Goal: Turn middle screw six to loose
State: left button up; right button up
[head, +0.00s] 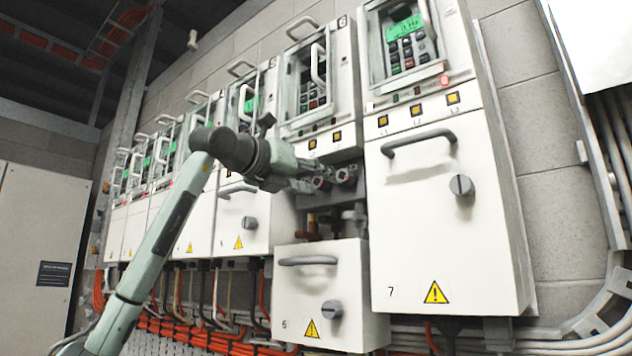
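Drive unit six (318,90) stands in the wall row, with its white lower cover (320,290) sitting low and its bay uncovered. In the bay, dark round screw heads or terminals (346,174) show in a row. My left gripper (312,184) reaches in from the left, with its fingers at the left part of this row. The fingers hide part of the row, so I cannot tell which screw is the middle one or whether the fingers touch it. The finger gap is too small to read. My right gripper is not in view.
Drive seven (440,220), with its cover closed, handle and knob, stands close on the right. More drives (150,190) run off to the left. Orange and grey cables (190,330) hang below. A grey cabinet (40,240) stands at far left.

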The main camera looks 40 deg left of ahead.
pick_arm(q)
jog(key=c, duration=0.7)
jog(key=shift+c, duration=0.7)
